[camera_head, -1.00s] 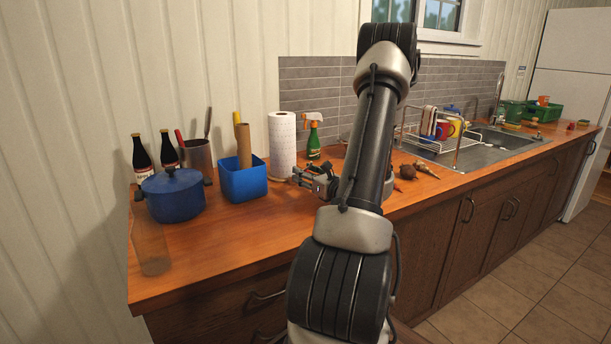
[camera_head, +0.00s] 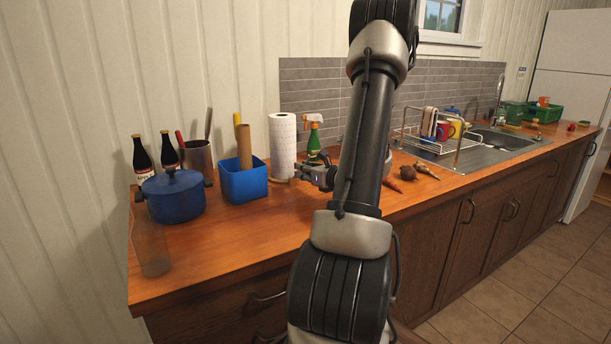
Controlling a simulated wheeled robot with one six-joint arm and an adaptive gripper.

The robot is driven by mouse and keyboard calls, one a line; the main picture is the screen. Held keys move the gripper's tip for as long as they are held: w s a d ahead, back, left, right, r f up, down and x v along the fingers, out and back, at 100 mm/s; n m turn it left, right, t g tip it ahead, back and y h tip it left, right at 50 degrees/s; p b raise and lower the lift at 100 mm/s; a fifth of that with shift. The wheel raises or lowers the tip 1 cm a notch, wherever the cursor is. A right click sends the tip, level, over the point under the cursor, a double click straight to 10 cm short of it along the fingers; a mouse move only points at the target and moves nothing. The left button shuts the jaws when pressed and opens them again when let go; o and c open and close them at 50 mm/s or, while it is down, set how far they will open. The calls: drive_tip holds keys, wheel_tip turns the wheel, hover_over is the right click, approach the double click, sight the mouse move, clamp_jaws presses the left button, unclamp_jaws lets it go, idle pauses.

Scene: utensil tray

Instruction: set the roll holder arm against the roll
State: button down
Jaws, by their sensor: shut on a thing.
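The paper towel roll (camera_head: 283,146) stands upright on the counter in front of the wall, right of the blue bin. The edge of its round wooden base (camera_head: 277,179) shows at the foot of the roll. My gripper (camera_head: 304,174) is just right of the roll's lower part, low over the counter, with its fingers pointing left toward it. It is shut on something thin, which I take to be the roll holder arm. The held part is too small to make out, and my gripper and arm hide some of that area.
A green spray bottle (camera_head: 313,138) stands close behind my gripper. Left of the roll are the blue bin (camera_head: 243,181), a blue pot (camera_head: 174,196), dark bottles and a clear bottle (camera_head: 150,238). Carrots and other vegetables (camera_head: 407,173) lie right of my arm. The front counter is clear.

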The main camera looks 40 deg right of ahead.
drive_tip(key=w+r+g, duration=0.2)
drive_tip(key=g, duration=0.1)
drive_tip(key=w+r+g, duration=0.1)
drive_tip(key=shift+w+d+r+y, duration=0.1)
drive_tip(key=shift+w+d+y, duration=0.05)
drive_tip(key=shift+d+y, duration=0.2)
drive_tip(key=shift+w+d+r, duration=0.15)
drive_tip(key=shift+w, duration=0.25)
drive_tip(key=shift+w+d+r, duration=0.1)
drive_tip(key=shift+w+r, duration=0.05)
drive_tip(key=shift+w, duration=0.25)
drive_tip(key=shift+w+d+r, duration=0.1)
drive_tip(key=shift+w+r, duration=0.05)
drive_tip(key=shift+w, duration=0.35)
drive_tip(key=shift+w+d+r, duration=0.1)
drive_tip(key=shift+w, duration=0.4)
drive_tip(key=c, duration=1.3)
unclamp_jaws()
drive_tip(key=shift+f+g, duration=0.1)
drive_tip(key=shift+g, duration=0.2)
drive_tip(key=v, duration=1.2)
